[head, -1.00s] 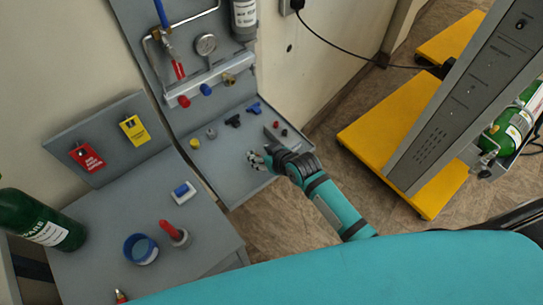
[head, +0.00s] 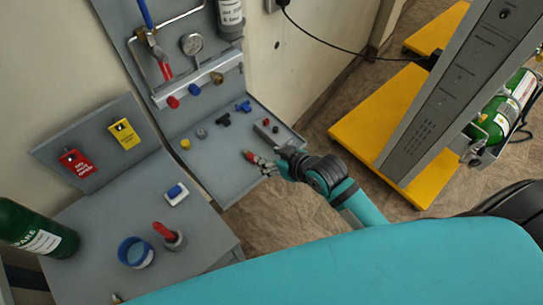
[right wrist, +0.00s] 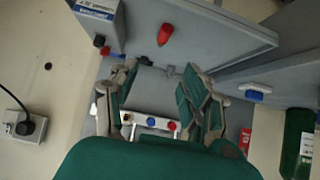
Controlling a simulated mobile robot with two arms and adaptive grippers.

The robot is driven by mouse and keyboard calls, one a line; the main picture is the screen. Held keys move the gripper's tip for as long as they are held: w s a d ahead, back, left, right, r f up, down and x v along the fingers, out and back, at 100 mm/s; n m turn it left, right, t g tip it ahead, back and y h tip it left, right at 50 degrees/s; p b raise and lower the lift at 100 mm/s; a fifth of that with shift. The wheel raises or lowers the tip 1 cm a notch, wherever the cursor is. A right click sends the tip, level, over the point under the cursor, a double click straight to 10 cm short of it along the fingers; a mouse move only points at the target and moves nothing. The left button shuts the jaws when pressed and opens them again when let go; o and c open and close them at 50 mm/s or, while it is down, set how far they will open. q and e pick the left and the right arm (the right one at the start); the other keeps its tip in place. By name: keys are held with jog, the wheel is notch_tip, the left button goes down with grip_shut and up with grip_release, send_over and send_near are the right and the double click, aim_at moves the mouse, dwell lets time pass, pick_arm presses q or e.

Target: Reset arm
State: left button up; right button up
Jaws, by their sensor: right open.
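My right gripper (head: 264,166) is over the front edge of the grey shelf tray (head: 217,177) in the head view. Its fingers are spread and empty in the right wrist view (right wrist: 160,78). A small red piece (head: 249,155) shows right by the fingertips in the head view. A red tapered piece (right wrist: 165,35) shows beyond the fingers in the right wrist view; I cannot tell whether it touches the tray. My left gripper is not in view.
A small box with buttons (head: 267,131) and several coloured fittings are on the tray. A gauge panel (head: 165,127) stands behind. A bench (head: 93,225) carries a blue ring (head: 136,252) and a red-handled piece (head: 164,231). A yellow-based cart (head: 370,125) stands right, with floor between.

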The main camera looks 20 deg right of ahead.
dwell(0.4)
jog(key=s+d+m+g+h, duration=0.1)
jog(key=s+d+g+h, duration=0.15)
jog(key=s, duration=0.65)
jog(key=s+d+m+g+h, duration=0.1)
jog(key=s+d+g, duration=0.25)
jog(key=s, duration=0.65)
notch_tip(320, 180, down, 28)
jog(key=s+g, duration=0.1)
jog(key=s, duration=0.1)
jog(key=s+d+f+g, duration=0.1)
jog(key=s+d+f, duration=0.2)
jog(key=s+f, duration=1.1)
jog(key=shift+s, duration=1)
jog(key=shift+r+h, duration=0.1)
jog(key=shift+h, duration=0.15)
